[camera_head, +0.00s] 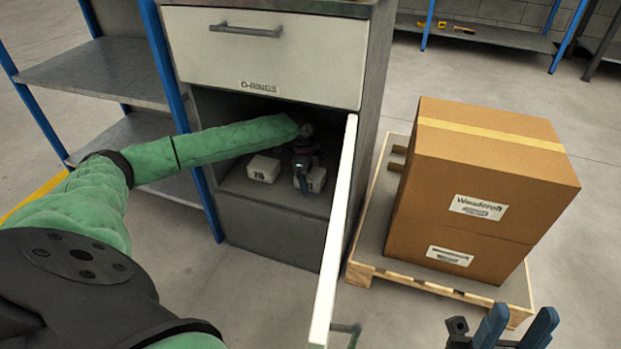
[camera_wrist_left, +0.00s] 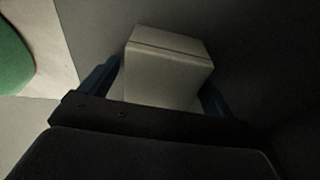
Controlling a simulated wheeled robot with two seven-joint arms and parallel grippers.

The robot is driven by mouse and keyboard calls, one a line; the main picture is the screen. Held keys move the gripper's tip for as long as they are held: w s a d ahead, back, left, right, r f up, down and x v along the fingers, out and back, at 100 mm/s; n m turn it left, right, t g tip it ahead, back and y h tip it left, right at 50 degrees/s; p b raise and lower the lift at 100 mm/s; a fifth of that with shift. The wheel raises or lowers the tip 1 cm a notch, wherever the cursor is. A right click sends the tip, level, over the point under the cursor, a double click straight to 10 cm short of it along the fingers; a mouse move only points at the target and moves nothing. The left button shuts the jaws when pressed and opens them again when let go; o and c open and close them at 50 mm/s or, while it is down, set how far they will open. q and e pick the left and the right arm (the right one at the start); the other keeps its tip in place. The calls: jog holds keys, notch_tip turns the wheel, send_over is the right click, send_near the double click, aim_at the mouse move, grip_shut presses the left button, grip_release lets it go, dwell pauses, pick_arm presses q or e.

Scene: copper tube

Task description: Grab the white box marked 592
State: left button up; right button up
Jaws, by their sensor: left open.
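Two small white boxes stand inside the open lower compartment of the cabinet. The left white box (camera_head: 263,168) has a dark marking that is too small to read surely. The right white box (camera_head: 316,179) is partly hidden by my left gripper (camera_head: 304,180), and I cannot read a number on it. In the left wrist view a white box (camera_wrist_left: 165,65) sits between the two blue fingers of my left gripper (camera_wrist_left: 160,88). The fingers are open, one on each side of it; contact is unclear. My right gripper (camera_head: 516,326) is open and empty at the bottom right.
The cabinet door (camera_head: 335,235) stands open just right of the compartment. A closed drawer (camera_head: 262,55) is above it. Cardboard boxes (camera_head: 480,185) stand on a pallet (camera_head: 440,287) to the right. A blue-framed shelf (camera_head: 95,75) is at the left.

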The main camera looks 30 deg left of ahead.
pick_arm(q)
jog(key=shift+f+p, duration=0.1)
jog(key=shift+p, duration=0.25)
dwell(0.5)
jog(key=c, duration=1.3)
